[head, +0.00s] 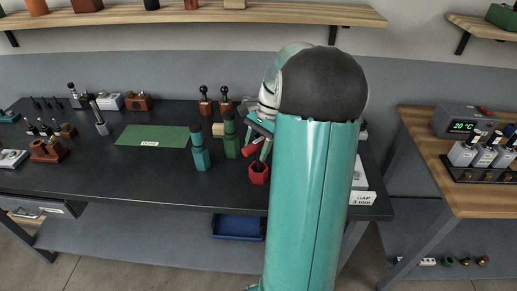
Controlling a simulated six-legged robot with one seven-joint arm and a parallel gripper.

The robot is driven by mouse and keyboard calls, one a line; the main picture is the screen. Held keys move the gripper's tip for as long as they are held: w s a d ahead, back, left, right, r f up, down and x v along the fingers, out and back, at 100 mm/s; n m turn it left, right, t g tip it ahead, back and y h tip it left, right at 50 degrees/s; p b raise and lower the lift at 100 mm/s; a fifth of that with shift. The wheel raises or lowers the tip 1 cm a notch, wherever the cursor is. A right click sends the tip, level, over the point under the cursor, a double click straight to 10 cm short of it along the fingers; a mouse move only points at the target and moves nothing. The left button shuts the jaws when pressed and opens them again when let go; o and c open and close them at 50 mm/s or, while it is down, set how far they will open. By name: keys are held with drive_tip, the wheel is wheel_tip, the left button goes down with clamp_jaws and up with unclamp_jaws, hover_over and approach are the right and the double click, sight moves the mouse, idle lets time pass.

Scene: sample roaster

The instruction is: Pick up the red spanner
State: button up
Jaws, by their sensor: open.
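My gripper (260,138) is over the dark bench, partly hidden behind my own teal arm. Its jaws are open. A small red piece (251,148) shows right at the fingers, and a red six-sided block (259,173) stands on the bench just below it. These look like the red spanner and its stand or base, but I cannot tell where one ends and the other begins. I cannot tell whether the fingers touch the red piece. A teal upright piece with a dark top (201,155) and a green one (231,140) stand to the left.
A green mat (153,136) lies on the dark bench (130,178), left of the teal piece. Two dark-knobbed brown tools (205,103) stand behind. A blue tray (238,228) is on the lower shelf. A wooden table (440,165) stands at right. My arm hides the bench's right part.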

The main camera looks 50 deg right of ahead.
drive_tip(key=shift+c, duration=0.2)
clamp_jaws()
drive_tip(key=shift+r, duration=0.1)
